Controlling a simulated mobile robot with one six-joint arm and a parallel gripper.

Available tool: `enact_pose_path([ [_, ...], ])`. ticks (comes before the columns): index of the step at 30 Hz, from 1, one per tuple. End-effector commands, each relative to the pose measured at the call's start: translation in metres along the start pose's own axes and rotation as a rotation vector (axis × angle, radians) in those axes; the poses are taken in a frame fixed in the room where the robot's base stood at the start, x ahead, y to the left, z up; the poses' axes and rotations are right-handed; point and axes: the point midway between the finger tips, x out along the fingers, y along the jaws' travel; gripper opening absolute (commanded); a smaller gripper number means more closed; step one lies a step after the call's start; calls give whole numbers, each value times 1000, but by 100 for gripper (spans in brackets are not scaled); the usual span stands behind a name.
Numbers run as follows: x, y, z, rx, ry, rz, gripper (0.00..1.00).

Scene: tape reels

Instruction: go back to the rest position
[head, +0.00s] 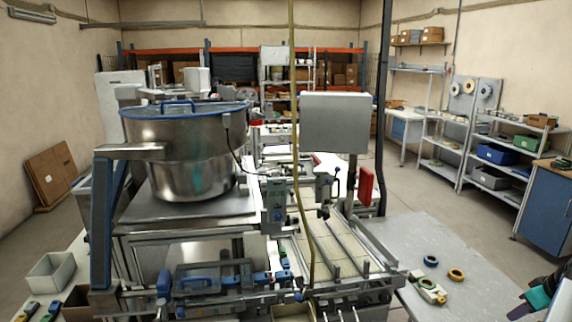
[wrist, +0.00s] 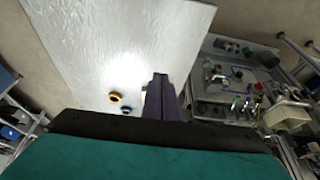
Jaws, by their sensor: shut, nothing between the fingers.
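My gripper (wrist: 160,80) points away from the wrist camera with its dark fingers together and nothing between them. In the head view part of my gripper and wrist (head: 538,295) shows at the lower right edge, to the right of the reels and apart from them. A blue reel (head: 431,261) and a yellow reel (head: 456,275) lie on the grey table (head: 405,235). In the wrist view the yellow reel (wrist: 115,97) and the blue reel (wrist: 127,110) show left of the fingers. A pale device with green and yellow parts (head: 430,290) lies near them.
A machine with a large steel bowl (head: 185,150) and rails fills the left and middle. A grey panel (head: 335,122) stands above it. Shelves (head: 490,150) and a blue cabinet (head: 545,205) stand at the right. The table's back part is clear.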

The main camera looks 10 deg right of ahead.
Motion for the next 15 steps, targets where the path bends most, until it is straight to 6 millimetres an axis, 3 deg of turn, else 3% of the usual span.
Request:
enact_pose_path([
  [8,32,-24,-19,-43,-9,-39,0],
  [15,82,-63,-39,-99,-31,-103,0],
])
